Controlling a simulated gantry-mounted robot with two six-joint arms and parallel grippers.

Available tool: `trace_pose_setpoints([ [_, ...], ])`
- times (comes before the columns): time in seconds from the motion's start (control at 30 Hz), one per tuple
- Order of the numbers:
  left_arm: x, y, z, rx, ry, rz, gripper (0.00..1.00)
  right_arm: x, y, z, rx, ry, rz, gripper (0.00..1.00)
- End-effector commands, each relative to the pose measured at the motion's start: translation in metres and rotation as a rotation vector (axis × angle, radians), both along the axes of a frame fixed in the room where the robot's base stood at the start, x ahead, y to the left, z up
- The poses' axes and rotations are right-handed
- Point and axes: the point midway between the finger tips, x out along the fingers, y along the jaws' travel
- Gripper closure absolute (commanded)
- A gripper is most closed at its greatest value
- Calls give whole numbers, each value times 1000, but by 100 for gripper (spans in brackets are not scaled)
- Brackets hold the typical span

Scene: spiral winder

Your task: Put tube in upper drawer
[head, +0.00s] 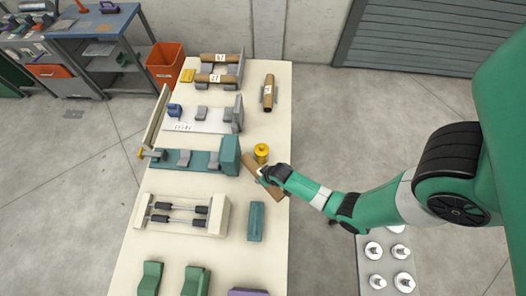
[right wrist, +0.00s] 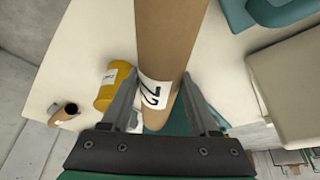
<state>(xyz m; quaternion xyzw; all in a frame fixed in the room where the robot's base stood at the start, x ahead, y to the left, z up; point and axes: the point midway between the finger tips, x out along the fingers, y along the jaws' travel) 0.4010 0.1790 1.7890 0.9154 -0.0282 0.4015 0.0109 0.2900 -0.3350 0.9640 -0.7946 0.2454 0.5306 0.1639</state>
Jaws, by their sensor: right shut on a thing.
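A brown tube (head: 251,166) with a white label is held slantwise by my right gripper (head: 268,175) near the table's right edge. In the right wrist view the tube (right wrist: 168,40) runs between the two fingers of the gripper (right wrist: 165,95), and its marked label lies between them. I cannot tell whether the tube touches the table. My left gripper is not in view. No upper drawer can be made out clearly in these frames.
A yellow cylinder (head: 261,151) stands beside the held tube. Another brown tube (head: 268,92) lies on a grey holder, and two tubes (head: 213,79) rest on a rack. A teal block (head: 256,222) and a roller unit (head: 182,216) sit nearer. An orange bin (head: 165,62) is beyond the table.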

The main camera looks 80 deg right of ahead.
Motion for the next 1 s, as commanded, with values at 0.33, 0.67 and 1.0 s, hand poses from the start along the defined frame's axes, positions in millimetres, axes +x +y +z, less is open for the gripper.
trace_pose_setpoints([
  [0.33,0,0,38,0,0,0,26,-17,-3,37,1,3,-6,96],
  [0.67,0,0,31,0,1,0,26,-107,-20,36,3,1,-18,96],
  [1.0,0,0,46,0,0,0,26,-175,-33,42,4,0,-14,96],
])
